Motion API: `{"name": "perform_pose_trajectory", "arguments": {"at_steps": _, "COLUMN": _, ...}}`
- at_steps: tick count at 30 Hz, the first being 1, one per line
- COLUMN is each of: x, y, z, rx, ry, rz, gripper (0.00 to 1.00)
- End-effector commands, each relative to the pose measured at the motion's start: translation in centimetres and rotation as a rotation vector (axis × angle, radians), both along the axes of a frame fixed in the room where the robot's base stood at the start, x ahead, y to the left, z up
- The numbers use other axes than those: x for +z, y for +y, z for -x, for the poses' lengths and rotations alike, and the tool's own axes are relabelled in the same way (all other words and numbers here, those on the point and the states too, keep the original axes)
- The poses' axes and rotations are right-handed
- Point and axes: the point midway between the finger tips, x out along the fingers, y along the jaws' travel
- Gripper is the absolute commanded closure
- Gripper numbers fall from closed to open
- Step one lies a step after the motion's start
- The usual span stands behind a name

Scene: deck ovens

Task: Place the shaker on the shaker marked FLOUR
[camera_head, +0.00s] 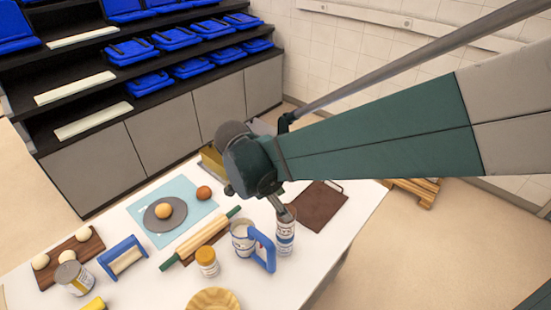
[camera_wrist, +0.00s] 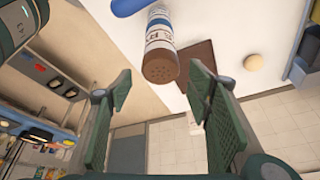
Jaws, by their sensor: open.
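A tall cylinder with a brown perforated cap and a white label with blue bands (camera_wrist: 159,38) shows in the wrist view, between and beyond my open fingers. In the head view this shaker column (camera_head: 285,236) stands upright on the white table, right of the blue-handled mug. Its banding could be two shakers stacked or one tall shaker; I cannot tell which. Its lettering is too small to read surely. My gripper (camera_head: 280,207) is just above its top in the head view, partly hiding the cap. In the wrist view my gripper (camera_wrist: 158,72) is open and empty.
The blue-handled mug (camera_head: 243,238) stands close left of the column, with an orange-lidded jar (camera_head: 206,262) and a rolling pin (camera_head: 200,238) further left. A brown board (camera_head: 318,207) lies behind right. A grey-lidded can (camera_head: 75,279) stands at far left.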

Motion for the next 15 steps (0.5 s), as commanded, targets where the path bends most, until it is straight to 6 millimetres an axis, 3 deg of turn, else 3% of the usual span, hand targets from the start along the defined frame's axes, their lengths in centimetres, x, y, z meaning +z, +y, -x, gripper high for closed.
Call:
{"name": "perform_pose_trajectory", "arguments": {"at_steps": 8, "x": 0.4, "y": -0.7, "z": 0.2, "rx": 0.032, "ry": 0.007, "rz": -0.01, "gripper": 0.5}}
{"name": "perform_pose_trajectory", "arguments": {"at_steps": 15, "x": 1.8, "y": -3.0, "z": 0.9, "rx": 0.153, "ry": 0.023, "rz": -0.042, "gripper": 0.5}}
